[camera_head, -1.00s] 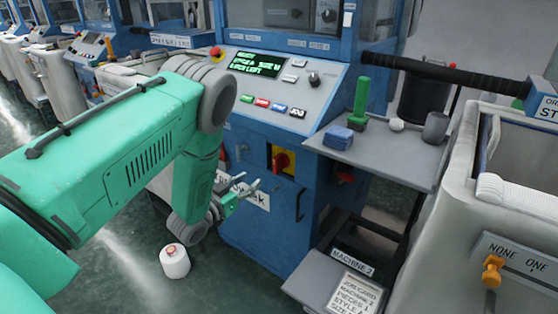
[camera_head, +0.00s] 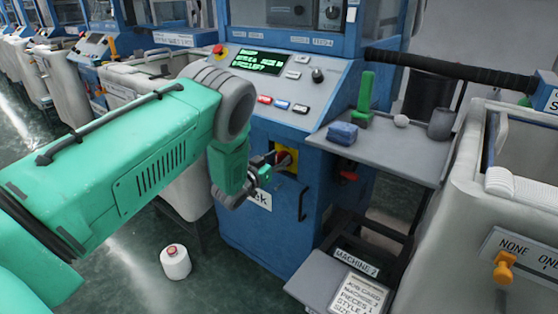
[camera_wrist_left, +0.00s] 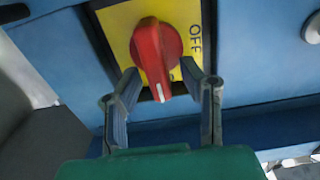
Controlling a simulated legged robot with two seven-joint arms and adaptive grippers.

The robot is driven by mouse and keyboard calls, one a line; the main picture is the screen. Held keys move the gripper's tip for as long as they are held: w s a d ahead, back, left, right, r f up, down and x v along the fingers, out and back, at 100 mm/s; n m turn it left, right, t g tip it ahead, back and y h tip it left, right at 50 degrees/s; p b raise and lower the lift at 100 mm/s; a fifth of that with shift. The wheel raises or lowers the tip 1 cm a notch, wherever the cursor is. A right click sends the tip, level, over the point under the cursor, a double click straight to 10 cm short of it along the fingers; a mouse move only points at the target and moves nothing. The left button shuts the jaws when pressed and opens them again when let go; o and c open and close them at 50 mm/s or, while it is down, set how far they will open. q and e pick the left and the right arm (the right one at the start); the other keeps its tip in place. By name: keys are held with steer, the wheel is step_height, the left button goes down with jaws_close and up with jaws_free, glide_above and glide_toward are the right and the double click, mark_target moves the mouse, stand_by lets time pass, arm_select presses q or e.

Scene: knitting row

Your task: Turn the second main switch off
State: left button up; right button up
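The main switch is a red rotary knob (camera_wrist_left: 158,55) on a yellow plate (camera_wrist_left: 118,30) marked OFF at its right, on a blue panel in the left wrist view. The knob stands roughly along the picture's vertical, tilted slightly. My left gripper (camera_wrist_left: 161,70) is open, its two fingers on either side of the knob's lower part, close to it; I cannot tell whether they touch it. In the head view my left gripper (camera_head: 277,163) is at the yellow plate (camera_head: 292,168) on the front of the blue machine (camera_head: 262,225) and partly hides the knob. My right gripper is not in view.
A grey shelf (camera_head: 400,165) with a blue item (camera_head: 342,134) and a green item (camera_head: 365,95) juts out to the right of the switch. A black door handle (camera_head: 302,204) is below right. A sign (camera_head: 356,263) reads MACHINE 2. A white cone (camera_head: 175,262) stands on the floor.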

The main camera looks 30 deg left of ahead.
arm_select(q)
steer(key=shift+c, duration=0.4)
jaws_close()
